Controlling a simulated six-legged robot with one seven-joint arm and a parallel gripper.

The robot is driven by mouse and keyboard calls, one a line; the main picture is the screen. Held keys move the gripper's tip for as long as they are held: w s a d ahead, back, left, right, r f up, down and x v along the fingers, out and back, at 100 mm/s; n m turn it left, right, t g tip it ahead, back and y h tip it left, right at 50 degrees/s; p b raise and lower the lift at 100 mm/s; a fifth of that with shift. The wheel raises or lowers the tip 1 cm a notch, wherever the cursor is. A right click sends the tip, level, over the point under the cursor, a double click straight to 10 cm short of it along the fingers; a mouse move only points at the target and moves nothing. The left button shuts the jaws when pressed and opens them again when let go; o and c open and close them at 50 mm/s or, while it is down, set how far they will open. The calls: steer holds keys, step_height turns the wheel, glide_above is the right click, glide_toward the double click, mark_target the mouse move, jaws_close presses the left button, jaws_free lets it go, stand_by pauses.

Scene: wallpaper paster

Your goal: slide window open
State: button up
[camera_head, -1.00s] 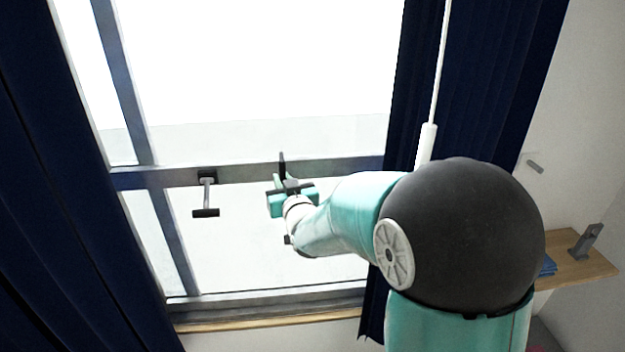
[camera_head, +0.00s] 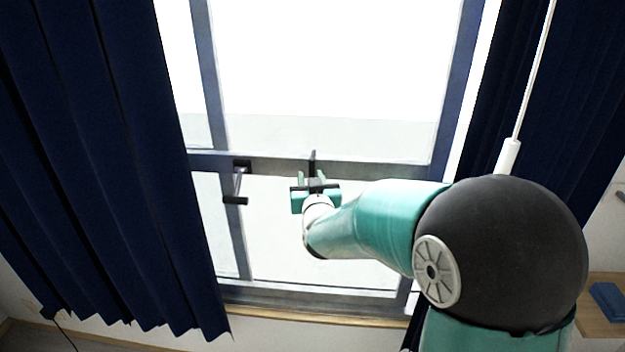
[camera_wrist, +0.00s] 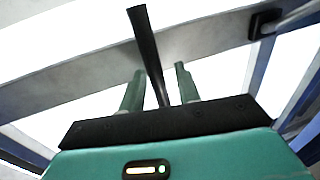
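The window (camera_head: 330,70) has a grey frame and a crossbar (camera_head: 385,172) at mid height. A dark handle (camera_head: 235,200) juts from the crossbar on the left. A second dark upright bar (camera_head: 312,160) stands at the crossbar by my gripper (camera_head: 313,182). In the wrist view this dark bar (camera_wrist: 149,50) passes between the two teal fingers of my gripper (camera_wrist: 160,88), with a small gap on each side. The fingers are open around it. A handle mount also shows at upper right in the wrist view (camera_wrist: 265,23). The bar's lower end is hidden by my gripper.
Dark blue curtains hang at the left (camera_head: 110,150) and right (camera_head: 590,130). A white rod (camera_head: 508,155) hangs before the right one. A wooden shelf (camera_head: 595,325) with a blue item (camera_head: 607,300) is at lower right. A bright strip shows right of the pane's edge.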

steer(key=s+d, duration=0.1)
steer(key=s, duration=1.2)
steer(key=shift+s, duration=0.4)
steer(key=s+d+g, duration=0.5)
steer(key=s+g, duration=0.1)
steer(key=s, duration=0.5)
steer(key=s+d+g+h, duration=0.1)
steer(key=s+d+g, duration=0.4)
steer(key=s, duration=0.6)
steer(key=shift+s+d+m+g, duration=0.35)
steer(key=shift+s+m+g, duration=0.05)
steer(key=shift+g, duration=0.3)
